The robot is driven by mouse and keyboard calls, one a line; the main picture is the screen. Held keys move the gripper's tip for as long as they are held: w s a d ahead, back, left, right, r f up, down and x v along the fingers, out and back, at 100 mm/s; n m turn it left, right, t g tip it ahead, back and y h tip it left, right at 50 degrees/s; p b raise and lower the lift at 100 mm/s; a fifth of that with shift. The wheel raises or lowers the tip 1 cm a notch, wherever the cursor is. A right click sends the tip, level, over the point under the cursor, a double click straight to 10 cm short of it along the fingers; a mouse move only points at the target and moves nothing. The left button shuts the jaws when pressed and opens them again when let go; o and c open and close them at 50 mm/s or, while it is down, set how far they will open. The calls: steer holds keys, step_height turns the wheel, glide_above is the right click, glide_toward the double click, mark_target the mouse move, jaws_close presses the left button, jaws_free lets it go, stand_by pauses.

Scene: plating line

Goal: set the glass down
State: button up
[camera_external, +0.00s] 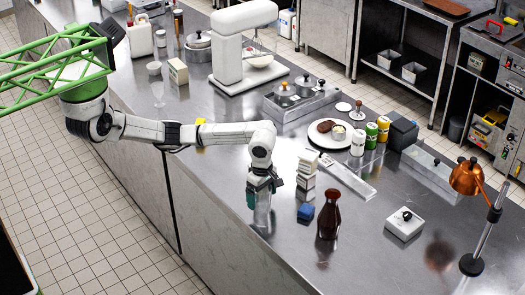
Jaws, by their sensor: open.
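A clear glass (262,213) stands upright on the steel counter (295,262), near its front edge. My gripper (264,192) points straight down at the glass from above. Its dark fingers are open and sit around the upper part of the glass. The fingers and wrist hide the glass's rim. I cannot tell whether either finger touches it.
Stacked small cartons (306,170) stand just behind. A plate with food (330,133) lies farther back. The counter left of the glass is clear.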

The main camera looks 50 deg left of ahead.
steer(key=shift+f+b, duration=0.25)
steer(key=shift+b, duration=0.5)
step_height(320, 180, up, 11)
steer(key=s+d+f+m+h, duration=0.1)
steer(key=s+d+f+m, duration=0.1)
steer(key=m, duration=0.1)
steer(key=s+d+f+m+t+h, duration=0.1)
steer(key=s+d+f+m+h, duration=0.1)
steer(key=s+f+m, duration=0.1)
steer(key=s+d+f+m+h, duration=0.1)
steer(key=s+d+f+m, duration=0.1)
steer(key=m, duration=0.3)
steer(key=shift+s+d+f+h, duration=0.15)
steer(key=shift+s+f+h, duration=0.3)
steer(key=shift+s, duration=0.3)
steer(key=s+a+f+m+y, duration=0.1)
steer(key=s+a+f+m, duration=0.4)
steer(key=s+f, duration=0.3)
steer(key=shift+a+f+t+y, duration=0.2)
steer(key=shift+a+t+y, duration=0.15)
steer(key=shift+a, duration=0.55)
steer(key=shift+o, duration=0.3)
steer(key=s+a+f+m+y, duration=0.3)
steer(key=s+a+f+m, duration=0.1)
steer(key=s+a, duration=0.5)
steer(key=shift+a+f, duration=0.55)
steer(key=shift+a, duration=0.1)
